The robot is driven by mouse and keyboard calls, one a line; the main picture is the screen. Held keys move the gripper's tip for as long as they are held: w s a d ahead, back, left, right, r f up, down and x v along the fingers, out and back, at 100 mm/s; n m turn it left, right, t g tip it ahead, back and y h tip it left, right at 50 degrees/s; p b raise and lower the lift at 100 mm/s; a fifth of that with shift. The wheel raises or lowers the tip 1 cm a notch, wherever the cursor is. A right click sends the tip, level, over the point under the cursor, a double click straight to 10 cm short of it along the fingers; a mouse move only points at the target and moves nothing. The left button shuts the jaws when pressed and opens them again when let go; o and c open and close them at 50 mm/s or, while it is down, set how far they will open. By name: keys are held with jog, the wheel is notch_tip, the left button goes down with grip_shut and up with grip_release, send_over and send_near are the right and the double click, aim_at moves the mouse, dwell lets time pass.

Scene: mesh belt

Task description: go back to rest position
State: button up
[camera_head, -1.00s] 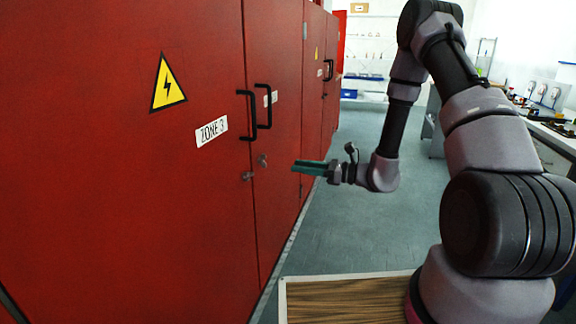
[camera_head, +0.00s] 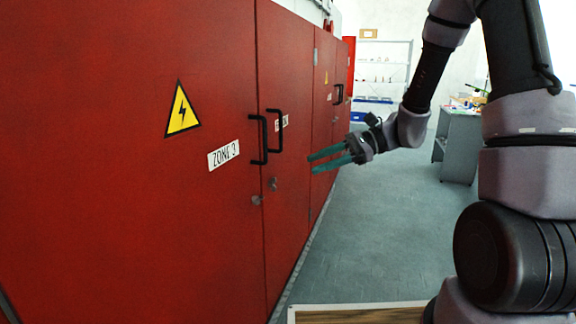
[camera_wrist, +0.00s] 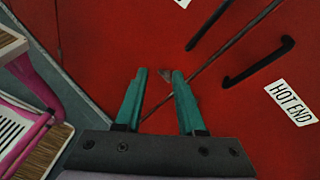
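My gripper (camera_head: 312,162) has two teal fingers and points left toward the red cabinet (camera_head: 90,210) in the head view. The fingers are apart with nothing between them. In the wrist view, my gripper (camera_wrist: 154,78) also shows open and empty in front of the red doors. The doors are shut. A "HOT END" label (camera_wrist: 291,101) shows at the right in the wrist view. The fingertips appear clear of the doors.
A grey-green floor (camera_head: 380,235) lies open to the right of the cabinets. A white shelf unit (camera_head: 385,75) stands at the far end. A grey bench (camera_head: 458,145) stands at the right behind my arm.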

jog(key=s+d+r+n+t+h, duration=0.7)
jog(key=s+d+r+h, duration=0.5)
jog(key=d+r, duration=0.3)
jog(key=shift+s+d+r+n+t, duration=0.4)
jog(key=shift+s+d+t, duration=0.2)
jog(key=shift+d, duration=0.1)
jog(key=shift+o, duration=0.3)
